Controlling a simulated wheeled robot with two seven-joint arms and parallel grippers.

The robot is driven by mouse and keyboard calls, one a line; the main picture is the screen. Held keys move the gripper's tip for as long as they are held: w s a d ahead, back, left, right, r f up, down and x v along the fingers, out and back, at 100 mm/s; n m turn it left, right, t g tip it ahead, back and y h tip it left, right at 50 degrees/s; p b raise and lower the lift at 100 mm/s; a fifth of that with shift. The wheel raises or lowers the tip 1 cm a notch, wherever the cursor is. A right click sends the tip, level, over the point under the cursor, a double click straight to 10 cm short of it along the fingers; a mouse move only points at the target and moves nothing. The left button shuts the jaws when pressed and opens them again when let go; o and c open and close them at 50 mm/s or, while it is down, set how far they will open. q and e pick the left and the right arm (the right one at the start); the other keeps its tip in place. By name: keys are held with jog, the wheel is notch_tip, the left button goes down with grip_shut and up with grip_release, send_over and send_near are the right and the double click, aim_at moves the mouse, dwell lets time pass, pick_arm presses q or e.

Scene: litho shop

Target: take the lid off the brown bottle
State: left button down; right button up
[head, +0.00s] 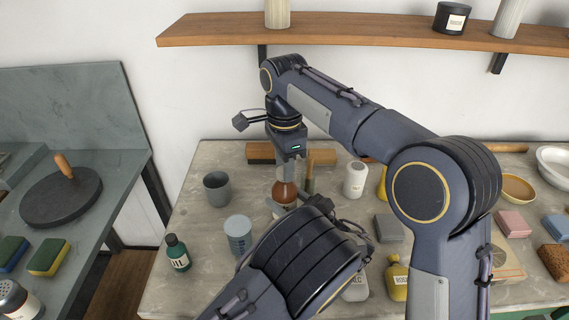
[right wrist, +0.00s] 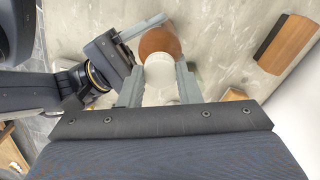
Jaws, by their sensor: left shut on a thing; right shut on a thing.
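The brown bottle (head: 284,191) stands upright near the middle of the concrete-look table; its round brown body (right wrist: 160,42) also shows in the right wrist view. My right gripper (head: 286,171) points down from above and is shut on the bottle's white lid (right wrist: 158,86), with one finger on each side. The lid lines up with the bottle, but I cannot tell whether it is seated or raised. My left gripper (right wrist: 150,32) is shut on the bottle's body from the side; in the head view its own arm hides most of it.
A grey cup (head: 217,190), a blue-grey tin (head: 238,235) and a green bottle (head: 178,252) stand left of the bottle. A white jar (head: 355,179) is to the right. A wooden block (head: 262,152) lies behind. A wooden shelf (head: 360,31) spans the wall above.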

jog(key=n, duration=0.2)
jog(key=shift+n, duration=0.4)
jog(key=n, duration=0.7)
jog(key=shift+n, duration=0.4)
jog(key=n, duration=0.7)
jog(key=shift+n, duration=0.4)
jog(key=n, duration=1.4)
jog(key=shift+r, duration=0.1)
